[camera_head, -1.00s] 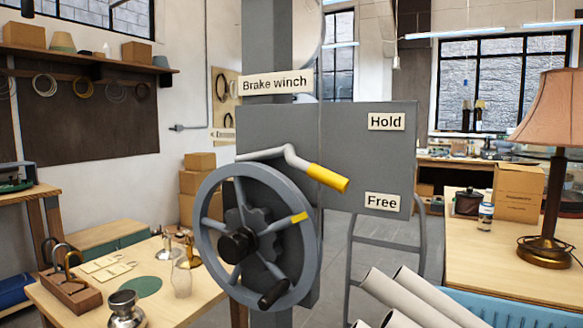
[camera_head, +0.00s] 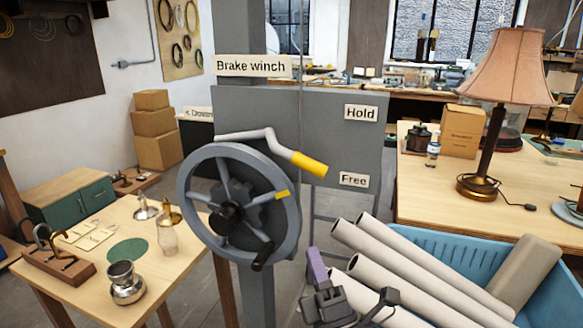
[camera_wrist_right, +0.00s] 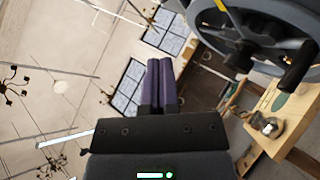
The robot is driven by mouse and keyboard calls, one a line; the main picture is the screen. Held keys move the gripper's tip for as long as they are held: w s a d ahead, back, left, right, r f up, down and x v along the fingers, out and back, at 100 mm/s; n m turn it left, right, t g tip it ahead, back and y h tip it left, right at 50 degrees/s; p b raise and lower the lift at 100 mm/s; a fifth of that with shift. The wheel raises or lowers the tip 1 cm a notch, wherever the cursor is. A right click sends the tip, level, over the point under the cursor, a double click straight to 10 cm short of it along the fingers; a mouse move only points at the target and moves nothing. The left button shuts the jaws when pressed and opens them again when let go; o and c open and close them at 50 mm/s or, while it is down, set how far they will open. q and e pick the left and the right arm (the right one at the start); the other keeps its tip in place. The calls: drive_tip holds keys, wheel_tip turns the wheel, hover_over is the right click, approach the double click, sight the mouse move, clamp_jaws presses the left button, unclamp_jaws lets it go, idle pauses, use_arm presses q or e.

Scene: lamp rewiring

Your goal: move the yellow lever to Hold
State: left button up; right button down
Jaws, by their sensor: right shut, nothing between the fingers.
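The yellow-tipped lever (camera_head: 309,163) sticks out to the right from the grey brake winch panel (camera_head: 325,135). Its tip slopes down and points towards the "Free" label (camera_head: 354,179), a little above that label's height. The "Hold" label (camera_head: 361,112) is higher on the panel. My right gripper (camera_head: 316,262) is below the lever and apart from it, with its purple fingers pointing up. In the right wrist view its fingers (camera_wrist_right: 160,82) are together with nothing between them. My left gripper is not in view.
The grey handwheel (camera_head: 239,205) stands left of the lever. Several pale tubes (camera_head: 400,262) stick out of a blue crate (camera_head: 535,290) close to my right gripper. A table (camera_head: 90,255) with small lamp parts is at left. A lamp (camera_head: 495,110) stands on the right table.

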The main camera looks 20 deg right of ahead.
drive_tip(key=x, duration=0.4)
drive_tip(key=d+p+x, duration=0.1)
drive_tip(key=x, duration=0.2)
drive_tip(key=d+x, duration=0.1)
drive_tip(key=x, duration=0.3)
drive_tip(key=shift+w+r+p, duration=0.25)
drive_tip(key=shift+w+p, duration=0.05)
drive_tip(key=shift+w, duration=0.1)
drive_tip(key=shift+w+d+r, duration=0.2)
drive_tip(key=shift+w+d, duration=0.1)
drive_tip(key=shift+d, duration=0.1)
drive_tip(key=shift+s+d+r+n+g+y+p, duration=0.2)
drive_tip(key=shift+r+n+g+y+p, duration=0.4)
drive_tip(key=shift+p, duration=0.75)
wheel_tip(320, 180, up, 7)
drive_tip(key=n+g+y+p, duration=0.2)
drive_tip(key=n+g+p, duration=0.35)
drive_tip(key=p, duration=0.95)
hover_over(303, 164)
drive_tip(key=r+v, duration=0.1)
drive_tip(key=v, duration=0.2)
drive_tip(key=shift+s+d+f+n+t, duration=0.15)
drive_tip(key=shift+s+f+n+t, duration=0.1)
drive_tip(key=shift+f, duration=0.1)
